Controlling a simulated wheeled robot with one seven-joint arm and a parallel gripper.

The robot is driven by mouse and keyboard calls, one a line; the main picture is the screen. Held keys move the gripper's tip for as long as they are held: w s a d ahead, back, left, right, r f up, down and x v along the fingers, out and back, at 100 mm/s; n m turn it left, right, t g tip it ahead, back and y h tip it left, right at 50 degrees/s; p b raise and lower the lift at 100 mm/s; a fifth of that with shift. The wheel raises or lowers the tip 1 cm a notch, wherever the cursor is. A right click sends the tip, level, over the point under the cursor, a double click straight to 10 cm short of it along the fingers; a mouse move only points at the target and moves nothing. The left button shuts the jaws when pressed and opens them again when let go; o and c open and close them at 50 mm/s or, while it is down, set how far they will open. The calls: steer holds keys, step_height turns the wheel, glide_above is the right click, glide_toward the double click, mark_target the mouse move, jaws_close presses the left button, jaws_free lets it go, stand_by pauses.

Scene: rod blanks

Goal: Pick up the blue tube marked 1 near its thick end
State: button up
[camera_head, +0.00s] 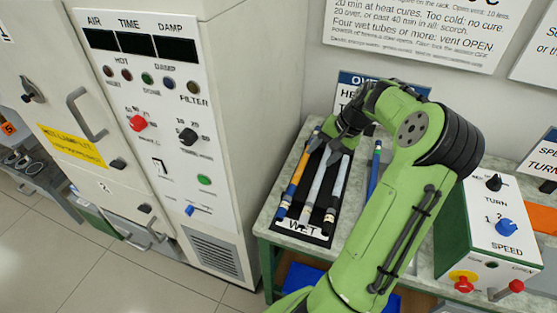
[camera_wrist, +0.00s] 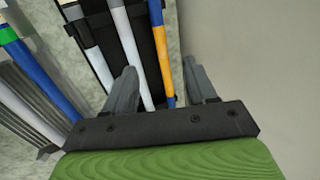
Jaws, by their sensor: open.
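A blue tube (camera_head: 374,168) lies on the table right of the black tray marked WET (camera_head: 302,228), partly hidden by my arm. A blue tube with white parts and a green band (camera_wrist: 40,78) shows at the left of the wrist view, outside the tray. I cannot read a number on it or tell which end is thicker. My gripper (camera_head: 340,148) is open over the tray. In the wrist view its fingers (camera_wrist: 160,66) stand either side of a white tube (camera_wrist: 130,45) and an orange tube with a blue end (camera_wrist: 162,55), apart from the blue tube.
The tray holds several tubes, including the orange one (camera_head: 298,175). A white cabinet (camera_head: 235,130) stands left of the table and a wall is behind. A control box with knobs (camera_head: 490,235) stands right of my arm. A blue bin (camera_head: 303,277) is below the tabletop.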

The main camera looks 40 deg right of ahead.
mark_target(296, 182)
steer(key=b+x, duration=0.4)
steer(key=x, duration=1.1)
steer(key=shift+a+f, duration=0.1)
steer(key=shift+f, duration=0.25)
steer(key=shift+r, duration=0.1)
steer(key=shift+c, duration=0.3)
jaws_close()
